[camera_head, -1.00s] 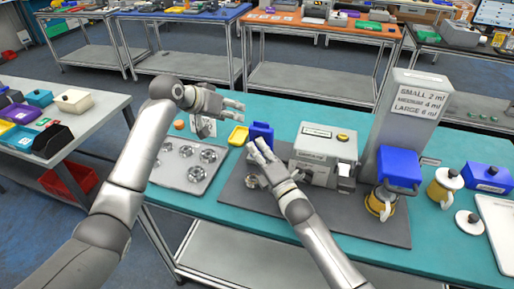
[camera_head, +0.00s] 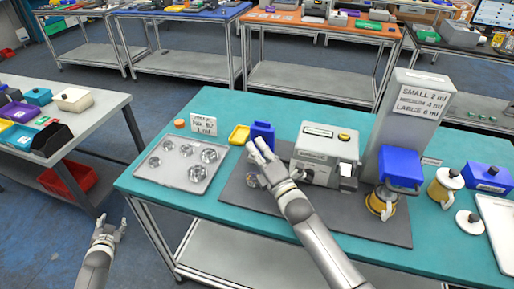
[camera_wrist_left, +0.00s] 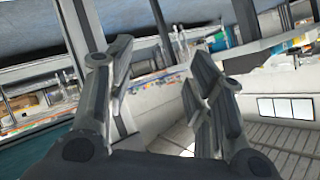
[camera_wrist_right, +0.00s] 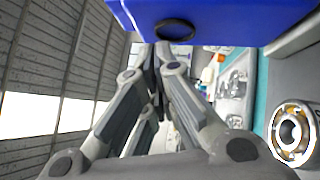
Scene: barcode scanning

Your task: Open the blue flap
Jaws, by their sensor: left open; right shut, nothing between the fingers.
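Two blue parts show in the head view: a small upright blue block (camera_head: 262,131) at the back of the dark mat, and a larger blue box-shaped part (camera_head: 402,166) on the grey tower at the right. I cannot tell which is the flap. My right gripper (camera_head: 261,149) is shut and empty just in front of the small block. In the right wrist view a blue surface with a black ring (camera_wrist_right: 235,22) lies close by the shut fingertips (camera_wrist_right: 157,50); contact is unclear. My left gripper (camera_head: 110,222) is open and empty, left of the teal table and away from both.
A grey machine (camera_head: 327,150) stands right of the right gripper. A metal tray (camera_head: 180,168) of bearings, a small sign (camera_head: 203,127) and a yellow dish (camera_head: 239,135) lie to its left. A silver ring-shaped bearing (camera_wrist_right: 290,132) shows in the right wrist view. The teal table's front strip is clear.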

